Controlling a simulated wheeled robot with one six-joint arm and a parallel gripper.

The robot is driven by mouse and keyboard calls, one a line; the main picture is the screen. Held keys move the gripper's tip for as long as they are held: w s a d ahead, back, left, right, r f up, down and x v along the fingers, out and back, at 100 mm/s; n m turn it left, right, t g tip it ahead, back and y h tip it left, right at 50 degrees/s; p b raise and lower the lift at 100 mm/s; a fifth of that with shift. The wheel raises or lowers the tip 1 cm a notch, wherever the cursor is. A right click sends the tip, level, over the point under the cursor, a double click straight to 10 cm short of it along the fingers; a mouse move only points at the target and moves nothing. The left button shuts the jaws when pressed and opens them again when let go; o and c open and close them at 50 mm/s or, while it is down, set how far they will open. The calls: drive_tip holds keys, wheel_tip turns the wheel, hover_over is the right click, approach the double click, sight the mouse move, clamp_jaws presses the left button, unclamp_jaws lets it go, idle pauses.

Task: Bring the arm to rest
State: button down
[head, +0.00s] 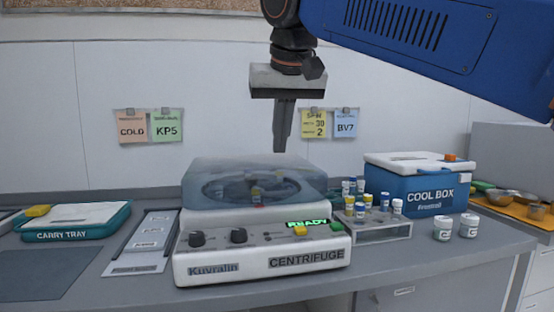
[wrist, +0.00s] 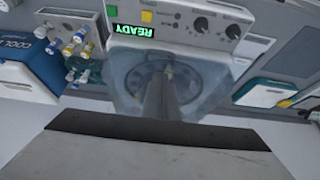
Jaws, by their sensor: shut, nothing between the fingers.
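My gripper (head: 281,148) is shut and empty. It points down above the back of the centrifuge in the head view, with its tips near the top of the lid. In the wrist view my shut gripper (wrist: 158,84) shows over the centrifuge lid. The centrifuge (head: 262,262) is white with a clear, closed lid (head: 254,172), and its display reads READY. A tube with a yellow cap shows through the lid. My arm reaches in from the upper right.
A rack (head: 378,231) with several capped vials stands right of the centrifuge. Behind it is a blue cool box (head: 415,190). Two white jars (head: 442,229) stand in front of the box. A carry tray (head: 72,222) lies at the left. Paper notes hang on the wall.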

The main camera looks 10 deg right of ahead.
drive_tip(key=s+d+f, duration=0.6)
drive_tip(key=f, duration=0.8)
drive_tip(key=s+d+f, duration=0.6)
drive_tip(key=f, duration=0.8)
drive_tip(key=s+d+f, duration=0.6)
drive_tip(key=f, duration=0.8)
drive_tip(key=shift+s+d+g, duration=0.15)
drive_tip(key=shift+s+g, duration=0.05)
drive_tip(key=shift+g, duration=0.2)
drive_tip(key=shift+r, duration=0.1)
